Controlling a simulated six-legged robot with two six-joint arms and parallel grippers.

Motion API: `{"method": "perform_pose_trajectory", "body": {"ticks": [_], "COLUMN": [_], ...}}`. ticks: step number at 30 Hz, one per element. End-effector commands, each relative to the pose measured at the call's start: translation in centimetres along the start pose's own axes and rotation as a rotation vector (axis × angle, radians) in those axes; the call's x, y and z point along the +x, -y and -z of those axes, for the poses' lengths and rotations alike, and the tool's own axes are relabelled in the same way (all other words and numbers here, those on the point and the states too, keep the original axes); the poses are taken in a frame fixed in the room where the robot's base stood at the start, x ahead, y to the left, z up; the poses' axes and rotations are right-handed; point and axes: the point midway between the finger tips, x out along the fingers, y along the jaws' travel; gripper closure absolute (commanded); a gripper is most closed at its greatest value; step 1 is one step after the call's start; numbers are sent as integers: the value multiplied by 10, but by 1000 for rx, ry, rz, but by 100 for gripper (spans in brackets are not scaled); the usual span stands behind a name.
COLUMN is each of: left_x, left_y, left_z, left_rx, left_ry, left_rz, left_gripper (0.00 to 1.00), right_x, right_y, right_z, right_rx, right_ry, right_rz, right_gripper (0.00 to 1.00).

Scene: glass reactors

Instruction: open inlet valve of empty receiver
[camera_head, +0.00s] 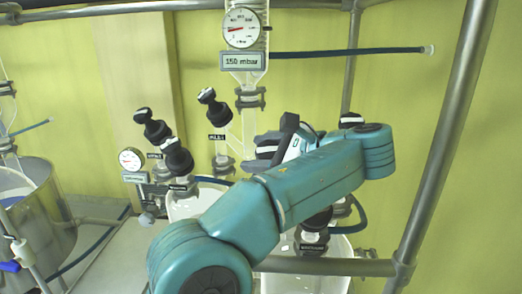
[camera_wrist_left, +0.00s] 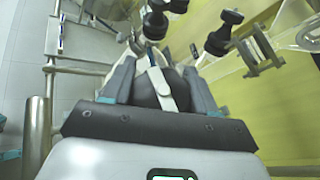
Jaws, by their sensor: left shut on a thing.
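My left arm reaches across the head view, and my left gripper (camera_head: 262,146) is at its far end, beside the central glass column. In the left wrist view the two fingers (camera_wrist_left: 160,88) are closed around a round black valve knob (camera_wrist_left: 171,82) with a white stripe. Most of this knob is hidden from the head view by my gripper. Other black valve knobs with white marks stand near: one at the upper middle (camera_head: 207,97), one at the left (camera_head: 144,116) and one below it (camera_head: 176,157). A glass receiver (camera_head: 181,208) is partly hidden behind my arm. Its contents are unclear. My right gripper is not in view.
A pressure gauge (camera_head: 241,28) with a display reading 150 mbar (camera_head: 243,62) tops the column. Metal frame tubes (camera_head: 446,140) run at the right and top. A steel pot (camera_head: 38,215) stands left.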

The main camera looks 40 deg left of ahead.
Motion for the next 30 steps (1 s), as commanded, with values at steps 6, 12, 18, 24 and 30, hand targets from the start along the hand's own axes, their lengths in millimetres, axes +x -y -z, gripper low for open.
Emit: {"method": "perform_pose_trajectory", "body": {"ticks": [6,12,18,24,30], "left_x": [0,0,0,0,0], "left_y": [1,1,1,0,0], "left_z": [-2,-2,-2,-2,-1], "left_rx": [-24,-28,-28,-27,-25], "left_ry": [-1,-1,-1,-1,0], "left_rz": [-30,-35,-33,-34,-36], "left_gripper": [73,73,73,22,22], "right_x": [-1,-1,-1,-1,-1], "right_y": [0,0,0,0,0], "right_z": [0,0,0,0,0], "right_rx": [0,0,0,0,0], "right_ry": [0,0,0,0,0], "right_rz": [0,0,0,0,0], "right_gripper": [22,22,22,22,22]}}
